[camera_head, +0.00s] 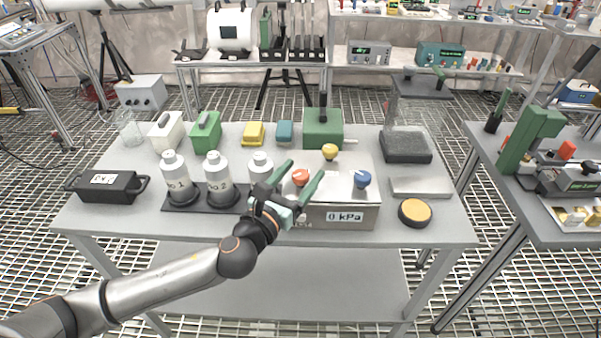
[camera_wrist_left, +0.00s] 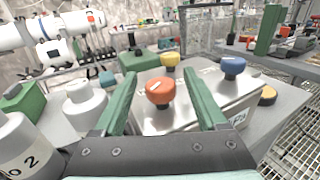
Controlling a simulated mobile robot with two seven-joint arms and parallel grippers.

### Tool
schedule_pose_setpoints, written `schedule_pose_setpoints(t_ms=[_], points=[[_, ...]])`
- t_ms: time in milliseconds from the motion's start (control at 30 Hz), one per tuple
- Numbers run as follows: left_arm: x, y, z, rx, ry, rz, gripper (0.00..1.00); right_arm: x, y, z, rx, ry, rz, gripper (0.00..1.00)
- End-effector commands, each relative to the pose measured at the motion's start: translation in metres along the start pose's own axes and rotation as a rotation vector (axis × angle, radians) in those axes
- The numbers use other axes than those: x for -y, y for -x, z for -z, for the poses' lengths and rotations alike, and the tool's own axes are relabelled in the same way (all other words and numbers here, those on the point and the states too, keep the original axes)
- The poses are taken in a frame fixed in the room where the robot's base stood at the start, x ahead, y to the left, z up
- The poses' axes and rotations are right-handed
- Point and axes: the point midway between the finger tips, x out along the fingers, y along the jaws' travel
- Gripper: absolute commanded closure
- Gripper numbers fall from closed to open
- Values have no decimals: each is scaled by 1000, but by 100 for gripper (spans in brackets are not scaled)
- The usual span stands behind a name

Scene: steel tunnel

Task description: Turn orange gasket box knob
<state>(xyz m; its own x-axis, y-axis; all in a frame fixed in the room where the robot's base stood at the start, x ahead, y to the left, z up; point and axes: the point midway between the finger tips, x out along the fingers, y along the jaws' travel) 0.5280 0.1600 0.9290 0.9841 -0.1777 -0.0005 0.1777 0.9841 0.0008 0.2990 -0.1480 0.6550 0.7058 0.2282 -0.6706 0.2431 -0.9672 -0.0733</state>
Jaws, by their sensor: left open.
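The gasket box (camera_head: 340,215) is a silver metal box with a "0 kPa" display on its front, standing on the table. On its top are an orange knob (camera_head: 300,177), a yellow knob (camera_head: 330,152) and a blue knob (camera_head: 362,179). My left gripper (camera_head: 301,180) is open, its two green fingers on either side of the orange knob in the head view. In the left wrist view the orange knob (camera_wrist_left: 160,92) sits between the open fingers (camera_wrist_left: 162,97), with gaps on both sides; contact is not visible. My right gripper is not in view.
White bottles (camera_head: 218,180) in a dark rack stand left of the box, close to my left gripper. A green device (camera_head: 322,128) stands behind the box. A round orange-topped puck (camera_head: 414,212) lies to the right. The table's front left (camera_head: 120,220) is clear.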

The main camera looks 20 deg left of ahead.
Motion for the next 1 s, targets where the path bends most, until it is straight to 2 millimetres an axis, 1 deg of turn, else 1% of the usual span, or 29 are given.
schedule_pose_setpoints(t_ms=[267, 300, 900, 967, 1000], points=[[0, -2, 0, 0, 0, 0, 26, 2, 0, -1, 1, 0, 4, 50], [0, -2, 0, 0, 0, 0, 27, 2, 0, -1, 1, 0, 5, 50], [0, -2, 0, 0, 0, 0, 94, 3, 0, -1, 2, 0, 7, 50], [0, -2, 0, 0, 0, 0, 100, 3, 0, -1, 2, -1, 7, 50], [0, -2, 0, 0, 0, 0, 100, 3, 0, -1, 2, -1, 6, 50]])
